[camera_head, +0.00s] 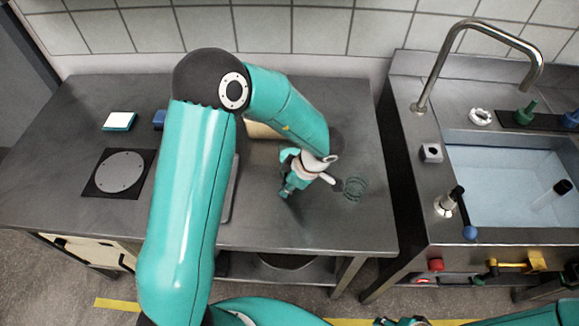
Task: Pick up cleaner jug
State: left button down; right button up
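I cannot make out a cleaner jug for sure in the head view. My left arm crosses the middle of the picture and may hide part of the table. Its wrist ends above the right part of the steel table (360,225). My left gripper (336,184) is small, dark and partly hidden by the white and teal wrist parts. Whether its fingers are open or shut does not show. A beige thing (262,131) is partly hidden behind the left arm. My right gripper does not show; only teal arm parts appear along the bottom edge.
A round grey plate on a dark square (119,171) and a white-topped block (118,121) are on the left. A sink (500,185) with a tall tap (478,28) stands right, across a gap.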

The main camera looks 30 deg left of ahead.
pick_arm(q)
jog(key=shift+r, duration=0.2)
dwell(0.3)
notch_tip(320, 180, up, 20)
jog(key=p, duration=0.1)
jog(key=shift+f+p, duration=0.15)
jog(key=shift+p, duration=0.25)
jog(key=shift+w, duration=0.1)
dwell(1.2)
